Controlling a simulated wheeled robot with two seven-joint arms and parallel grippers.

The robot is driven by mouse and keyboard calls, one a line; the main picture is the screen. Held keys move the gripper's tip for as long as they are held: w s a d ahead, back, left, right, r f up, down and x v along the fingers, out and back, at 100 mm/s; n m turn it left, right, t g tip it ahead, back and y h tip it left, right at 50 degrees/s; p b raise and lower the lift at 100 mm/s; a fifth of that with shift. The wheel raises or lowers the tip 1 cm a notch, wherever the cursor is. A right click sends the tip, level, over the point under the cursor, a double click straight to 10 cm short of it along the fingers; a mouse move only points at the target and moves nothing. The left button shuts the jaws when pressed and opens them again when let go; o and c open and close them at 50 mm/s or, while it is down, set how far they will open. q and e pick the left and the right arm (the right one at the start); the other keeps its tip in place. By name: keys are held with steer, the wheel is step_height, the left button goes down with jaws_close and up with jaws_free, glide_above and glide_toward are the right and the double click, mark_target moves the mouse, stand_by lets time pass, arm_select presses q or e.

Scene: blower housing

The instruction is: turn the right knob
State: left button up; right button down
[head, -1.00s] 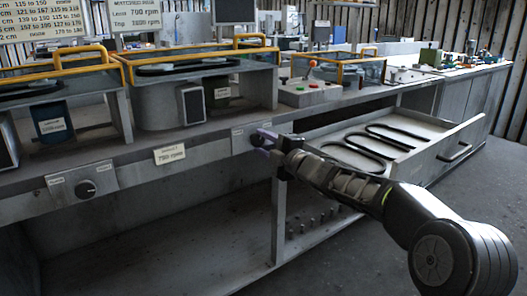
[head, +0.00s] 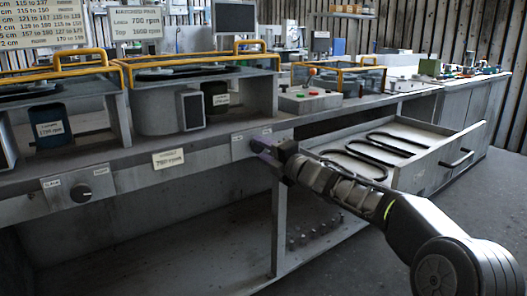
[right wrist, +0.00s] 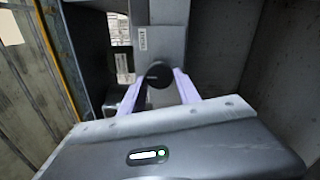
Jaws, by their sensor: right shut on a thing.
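The right knob shows in the right wrist view (right wrist: 159,75) as a dark round knob on a grey plate. The plate (head: 240,148) shows on the bench front in the head view, where my gripper hides the knob. My right gripper (head: 260,147) reaches it from the right, its pale purple fingers shut on the knob. In the right wrist view the fingers (right wrist: 160,88) stand on either side of the knob. A second black knob (head: 81,192) sits on a plate at the left of the bench front. My left gripper is not in view.
An open drawer (head: 452,143) with dark curved belts juts out at the right, close behind my right arm. A label (head: 168,158) sits between the knob plates. Yellow-railed housings (head: 200,62) stand on the bench top. The grey floor at the right is clear.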

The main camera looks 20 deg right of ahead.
steer(key=c, duration=0.9)
jaws_free()
steer(key=v, duration=0.7)
steer(key=shift+s+d, duration=0.1)
steer(key=shift+s, duration=0.25)
